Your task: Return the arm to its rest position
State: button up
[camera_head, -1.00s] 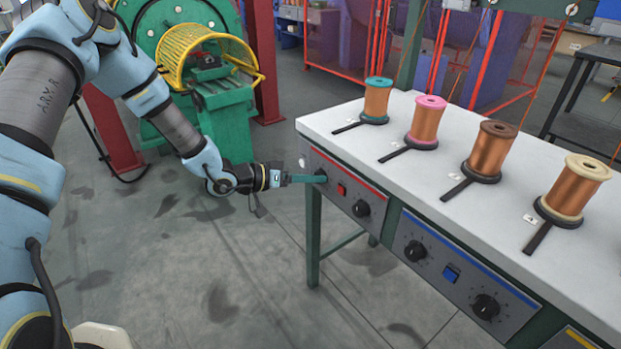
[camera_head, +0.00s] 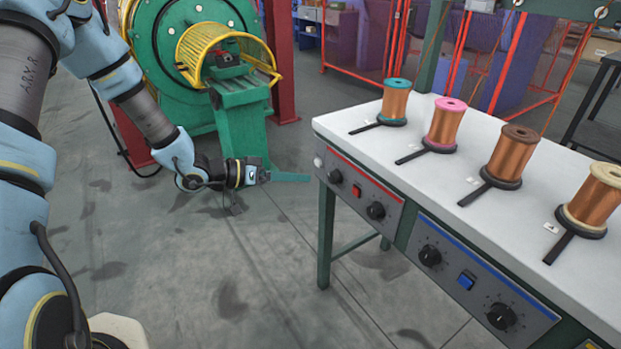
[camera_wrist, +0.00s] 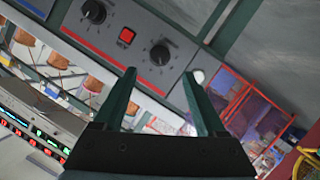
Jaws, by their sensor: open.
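My gripper (camera_head: 290,177) is at the end of my outstretched arm, just left of the table's near-left corner, with a small gap to the red-striped control panel (camera_head: 358,192). In the wrist view my gripper (camera_wrist: 165,88) has its two green fingers apart with nothing between them. Beyond the fingertips that view shows the panel's black knobs (camera_wrist: 160,52) and red button (camera_wrist: 127,35). My arm hangs over open floor, away from the table.
The white table (camera_head: 345,122) carries several copper wire spools, such as the pink-topped one (camera_head: 444,125). A blue-striped panel (camera_head: 465,278) is on its front. The green machine with a yellow cage (camera_head: 210,50) stands behind my arm. Grey floor (camera_head: 240,290) in front is clear.

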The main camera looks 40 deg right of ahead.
jog(key=shift+v, duration=0.85)
jog(key=w+a+r+n+t+y+p, duration=0.4)
jog(key=w+a, duration=0.3)
jog(key=a, duration=0.4)
jog(key=w+a+r+n+t+y+p, duration=0.2)
jog(key=w+a+r+t+y, duration=0.4)
jog(key=a, duration=0.4)
jog(key=s+a+r+n+g+y+p, duration=0.1)
jog(key=a+r+n+y+p, duration=0.3)
jog(key=a, duration=0.6)
jog(key=s+a+r+n+g, duration=0.3)
jog(key=s+a+r, duration=0.4)
jog(key=s, duration=0.4)
jog(key=shift+s+a+n+p, duration=0.3)
jog(key=shift+a+n, duration=0.2)
jog(key=shift+a, duration=0.05)
